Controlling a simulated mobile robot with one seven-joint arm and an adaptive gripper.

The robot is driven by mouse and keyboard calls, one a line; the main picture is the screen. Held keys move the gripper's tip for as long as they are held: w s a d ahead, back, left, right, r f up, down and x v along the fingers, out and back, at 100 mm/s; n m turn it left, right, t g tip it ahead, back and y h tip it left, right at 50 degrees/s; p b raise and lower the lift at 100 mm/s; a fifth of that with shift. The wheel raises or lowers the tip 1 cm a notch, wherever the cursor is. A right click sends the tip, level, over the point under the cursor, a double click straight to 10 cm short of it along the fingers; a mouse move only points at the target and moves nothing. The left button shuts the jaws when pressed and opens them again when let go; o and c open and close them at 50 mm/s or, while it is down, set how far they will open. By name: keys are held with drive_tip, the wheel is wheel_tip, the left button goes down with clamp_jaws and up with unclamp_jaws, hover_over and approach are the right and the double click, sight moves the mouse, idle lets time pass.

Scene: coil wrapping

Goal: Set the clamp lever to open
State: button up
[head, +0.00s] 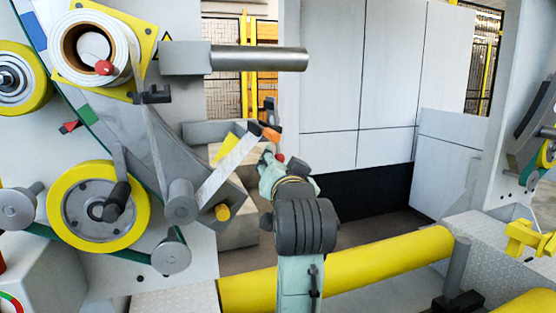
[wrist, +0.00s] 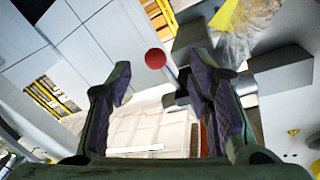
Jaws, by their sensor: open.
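A red ball knob (wrist: 155,58) shows in the wrist view, just beyond and between my fingertips; it looks like the clamp lever's knob, but its rod is not visible there. In the head view a small red knob (head: 280,158) shows at the end of my arm, beside my gripper (head: 268,157). The lever's position cannot be told. In the wrist view my gripper (wrist: 160,78) is open, with dark fingers on both sides and nothing held between them. My own arm hides part of the gripper in the head view.
A grey block (wrist: 283,92) and a clear film strip (wrist: 245,35) lie close right of my fingers in the wrist view. In the head view, the wrapping ring with a white tape roll (head: 90,45) and yellow wheel (head: 98,206) stands left. A yellow roller (head: 390,262) crosses the front.

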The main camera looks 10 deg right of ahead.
drive_tip(key=s, duration=0.6)
drive_tip(key=shift+s, duration=0.2)
drive_tip(key=shift+a, duration=0.1)
